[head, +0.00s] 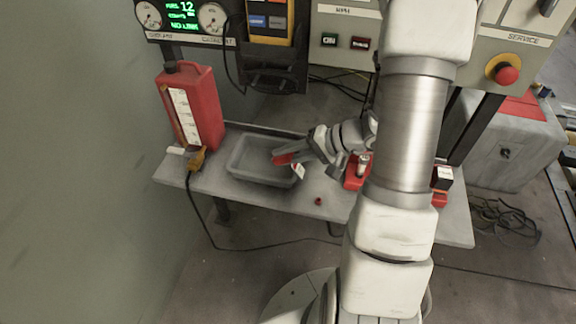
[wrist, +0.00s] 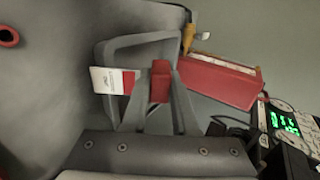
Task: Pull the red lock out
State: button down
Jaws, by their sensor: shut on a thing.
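My gripper (head: 287,157) is shut on the red lock (head: 282,159), a small red piece with a white and red tag (head: 298,172). In the wrist view the lock (wrist: 160,82) sits between the two grey fingers of my gripper (wrist: 158,92), and the tag (wrist: 107,80) sticks out to the left. In the head view the lock appears over the right part of a grey tray (head: 240,174). It is apart from any panel or socket. Its height above the tray is hard to tell.
The grey bench (head: 222,191) carries a red jerry can (head: 205,112) left of the tray, a yellow plug (head: 197,159) with a cable, and a small red ring (head: 318,201). Red items (head: 355,170) stand right of my gripper. Control panels rise behind.

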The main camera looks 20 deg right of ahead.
jog(key=shift+a+r+x, duration=0.1)
jog(key=shift+r+x, duration=0.05)
jog(key=shift+x, duration=1.1)
jog(key=shift+a+r+x, duration=0.1)
jog(key=shift+r+x, duration=0.05)
jog(key=shift+x, duration=1.05)
jog(key=shift+a+r+x, duration=0.1)
jog(key=shift+r+x, duration=0.1)
jog(key=shift+x, duration=1.05)
notch_tip(320, 180, down, 2)
jog(key=b, duration=0.3)
jog(key=shift+w, duration=0.2)
jog(key=c, duration=0.6)
grip_release()
jog(key=p+v, duration=0.3)
jog(key=v, duration=1.4)
jog(key=shift+r, duration=0.15)
jog(key=shift+d, duration=0.1)
